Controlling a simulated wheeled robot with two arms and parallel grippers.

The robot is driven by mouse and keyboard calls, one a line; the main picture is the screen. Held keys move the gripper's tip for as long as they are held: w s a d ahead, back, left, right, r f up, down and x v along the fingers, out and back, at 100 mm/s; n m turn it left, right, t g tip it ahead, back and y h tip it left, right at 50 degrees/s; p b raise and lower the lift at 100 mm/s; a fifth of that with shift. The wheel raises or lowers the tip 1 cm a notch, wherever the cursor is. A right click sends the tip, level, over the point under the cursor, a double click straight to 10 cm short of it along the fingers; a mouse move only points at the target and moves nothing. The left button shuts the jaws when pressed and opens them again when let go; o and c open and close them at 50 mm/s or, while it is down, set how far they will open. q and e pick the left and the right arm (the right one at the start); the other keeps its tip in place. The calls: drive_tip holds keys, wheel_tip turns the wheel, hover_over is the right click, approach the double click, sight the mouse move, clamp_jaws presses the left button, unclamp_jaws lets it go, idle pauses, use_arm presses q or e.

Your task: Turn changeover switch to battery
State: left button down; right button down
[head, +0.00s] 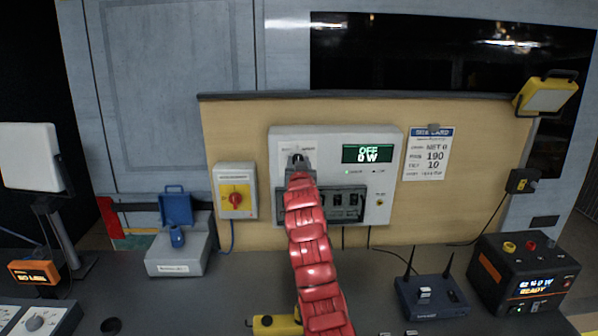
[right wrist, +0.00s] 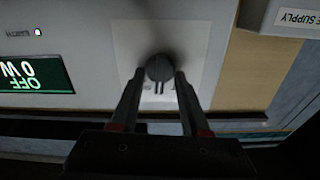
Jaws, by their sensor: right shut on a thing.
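A pale wall panel (head: 335,134) carries a green-lit display (head: 367,153) reading "OFF 0 W". A dark round knob (right wrist: 159,68) sits on a white plate at the panel's upper left. My right gripper (head: 299,163) is shut on this knob, with one finger on each side of it in the right wrist view (right wrist: 159,82). The gripper hides most of the knob in the head view, and its setting cannot be read. Left of the panel is a grey box with a red rotary switch (head: 236,199) on a yellow plate. My left gripper is out of view.
A dark breaker row (head: 340,206) lies below the knob, partly behind my red arm. The bench holds a blue-lidded box (head: 177,255), a router (head: 430,297) and a black-orange power unit (head: 527,275). A paper card (head: 428,153) hangs right of the panel.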

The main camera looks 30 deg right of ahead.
drive_tip(key=shift+w+a+n, duration=0.1)
drive_tip(key=shift+a+n, duration=0.05)
drive_tip(key=shift+n, duration=2.3)
drive_tip(key=shift+w+a+n, duration=0.1)
drive_tip(key=shift+n, duration=2.35)
drive_tip(key=shift+f, duration=0.1)
drive_tip(key=shift+c, duration=1.9)
unclamp_jaws()
drive_tip(key=shift+s, duration=0.15)
